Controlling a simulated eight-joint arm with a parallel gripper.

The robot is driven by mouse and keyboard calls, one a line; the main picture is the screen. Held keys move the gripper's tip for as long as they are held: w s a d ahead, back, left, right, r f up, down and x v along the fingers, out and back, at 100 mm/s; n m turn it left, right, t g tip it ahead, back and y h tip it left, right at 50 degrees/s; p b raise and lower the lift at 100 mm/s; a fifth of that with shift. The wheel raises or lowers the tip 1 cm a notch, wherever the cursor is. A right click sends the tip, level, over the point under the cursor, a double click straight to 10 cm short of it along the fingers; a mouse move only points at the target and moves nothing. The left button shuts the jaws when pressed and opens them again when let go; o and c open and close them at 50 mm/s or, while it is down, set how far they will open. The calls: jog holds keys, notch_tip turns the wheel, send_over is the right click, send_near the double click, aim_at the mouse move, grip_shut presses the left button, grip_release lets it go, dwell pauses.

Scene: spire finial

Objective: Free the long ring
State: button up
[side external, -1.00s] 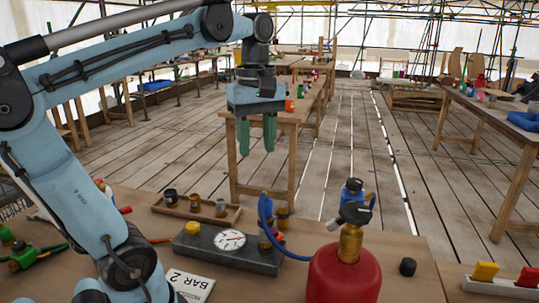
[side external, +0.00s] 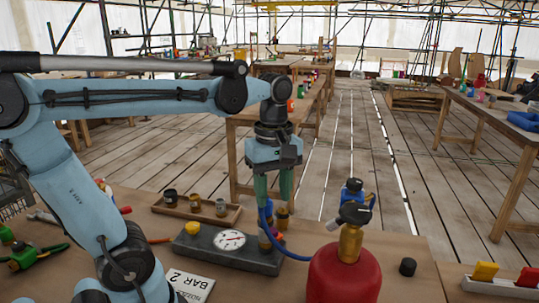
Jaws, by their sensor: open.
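My gripper (side external: 273,203) is open, its two green fingers pointing down over the far end of the grey gauge block (side external: 214,257). Brass fittings (side external: 282,221) stand just below the fingertips, and a blue hose (side external: 288,254) curves up beside them. I cannot tell whether the fingers touch the hose or the fittings. No part can be surely picked out as the long ring. The grey block carries a round white dial (side external: 231,240) and a yellow knob (side external: 193,228). A red cylinder (side external: 345,277) with a brass neck stands to the right, at the front.
A wooden tray (side external: 170,210) with several small pots lies behind the block. A black cap (side external: 407,267) and a white tray (side external: 500,289) with yellow and red pieces are at right. A "BAR 2" card (side external: 191,286) lies in front. Bench space right of the cylinder is mostly clear.

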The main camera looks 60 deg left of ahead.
aim_at(273, 230)
jog(key=shift+f, duration=3.9)
grip_shut()
